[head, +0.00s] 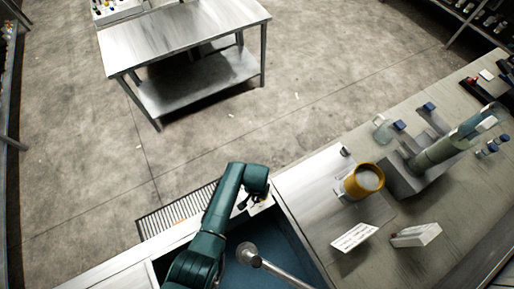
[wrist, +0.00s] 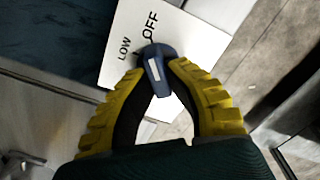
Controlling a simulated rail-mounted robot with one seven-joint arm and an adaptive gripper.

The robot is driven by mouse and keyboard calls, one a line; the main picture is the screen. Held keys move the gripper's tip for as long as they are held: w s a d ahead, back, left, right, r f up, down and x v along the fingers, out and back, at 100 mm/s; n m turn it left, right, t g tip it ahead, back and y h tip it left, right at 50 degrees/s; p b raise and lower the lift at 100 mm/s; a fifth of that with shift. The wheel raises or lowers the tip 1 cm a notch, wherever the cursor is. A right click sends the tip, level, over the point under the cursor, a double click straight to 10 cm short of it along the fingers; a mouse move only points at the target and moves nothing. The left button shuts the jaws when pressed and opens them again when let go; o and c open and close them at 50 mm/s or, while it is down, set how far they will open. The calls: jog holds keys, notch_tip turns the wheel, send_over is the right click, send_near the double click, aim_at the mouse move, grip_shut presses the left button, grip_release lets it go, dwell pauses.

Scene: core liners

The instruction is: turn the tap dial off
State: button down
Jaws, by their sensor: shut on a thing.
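In the wrist view, the tap dial (wrist: 156,71) is a dark blue knob with a white stripe. It sits on a white plate (wrist: 118,48) printed with LOW and OFF. My gripper (wrist: 157,66) has yellow ribbed fingers, one on each side of the dial's handle, and is shut on it. The dial's far part lies close to the OFF lettering; its exact setting is hard to tell. In the head view, my gripper (head: 250,203) is at the sink's edge, and the dial is hidden or too small to make out.
The blue sink basin (head: 245,262) with a metal spout (head: 272,264) lies beside my arm. On the counter to the right are a yellow cup (head: 353,184), a white label card (head: 354,237) and a small white box (head: 416,235). A steel table (head: 185,35) stands across open floor.

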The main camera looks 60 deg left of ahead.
jog(key=shift+s+f, duration=0.1)
jog(key=c, duration=1)
grip_release()
jog(key=shift+c, duration=0.2)
jog(key=shift+r, duration=0.2)
notch_tip(320, 180, up, 12)
jog(key=shift+f, duration=0.1)
